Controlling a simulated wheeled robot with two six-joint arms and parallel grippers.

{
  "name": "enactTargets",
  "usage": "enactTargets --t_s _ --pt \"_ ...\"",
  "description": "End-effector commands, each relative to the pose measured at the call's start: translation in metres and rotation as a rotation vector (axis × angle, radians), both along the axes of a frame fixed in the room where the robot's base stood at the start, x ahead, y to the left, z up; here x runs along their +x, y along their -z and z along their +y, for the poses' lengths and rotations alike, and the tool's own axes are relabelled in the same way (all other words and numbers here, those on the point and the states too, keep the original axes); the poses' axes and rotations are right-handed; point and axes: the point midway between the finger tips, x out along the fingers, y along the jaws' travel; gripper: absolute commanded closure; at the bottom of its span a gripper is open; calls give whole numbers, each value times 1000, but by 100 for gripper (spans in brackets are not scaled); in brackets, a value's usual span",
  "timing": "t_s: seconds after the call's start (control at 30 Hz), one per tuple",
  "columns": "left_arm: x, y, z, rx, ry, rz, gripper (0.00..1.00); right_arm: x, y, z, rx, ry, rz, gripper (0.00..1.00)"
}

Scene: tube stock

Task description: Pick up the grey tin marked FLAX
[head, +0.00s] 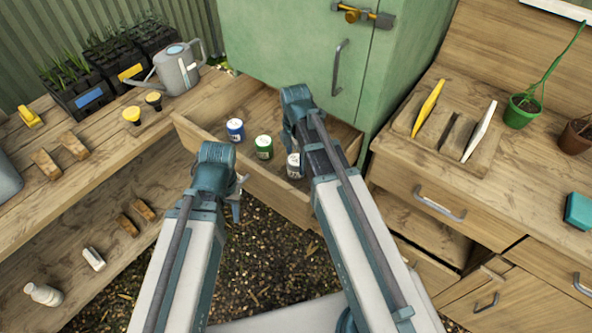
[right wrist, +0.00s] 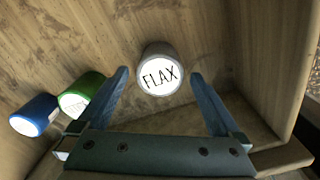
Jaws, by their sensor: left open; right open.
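The grey tin marked FLAX (right wrist: 160,70) stands in the open wooden drawer, its white lid facing the camera. In the head view the grey tin (head: 294,167) is partly covered by my right arm. My right gripper (right wrist: 159,76) is open, with one fingertip on either side of the tin's outline and a gap to each. I cannot tell how deep the tips reach beside it. A green tin (head: 264,148) and a blue tin (head: 235,131) stand to its left. My left gripper (head: 236,197) is open and empty in front of the drawer.
The drawer's front wall (head: 250,182) rises before the tins, and its side wall (right wrist: 290,75) is close to the right finger. A green cabinet (head: 285,50) stands behind. Benches with a watering can (head: 178,70) and a tool tray (head: 480,160) flank the drawer.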

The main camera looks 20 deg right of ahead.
Motion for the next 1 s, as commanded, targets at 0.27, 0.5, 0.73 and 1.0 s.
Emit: enactTargets --t_s 0.27,0.5,0.73,1.0 --pt "0 16 0 0 0 0 55 0 16 0 0 0 0 0" --pt "0 46 0 0 1 0 55 0 46 -1 0 0 0 0" --pt "0 52 0 0 1 0 55 0 52 -1 0 0 0 0" --pt "0 51 0 0 1 0 55 0 51 -1 0 0 0 23"
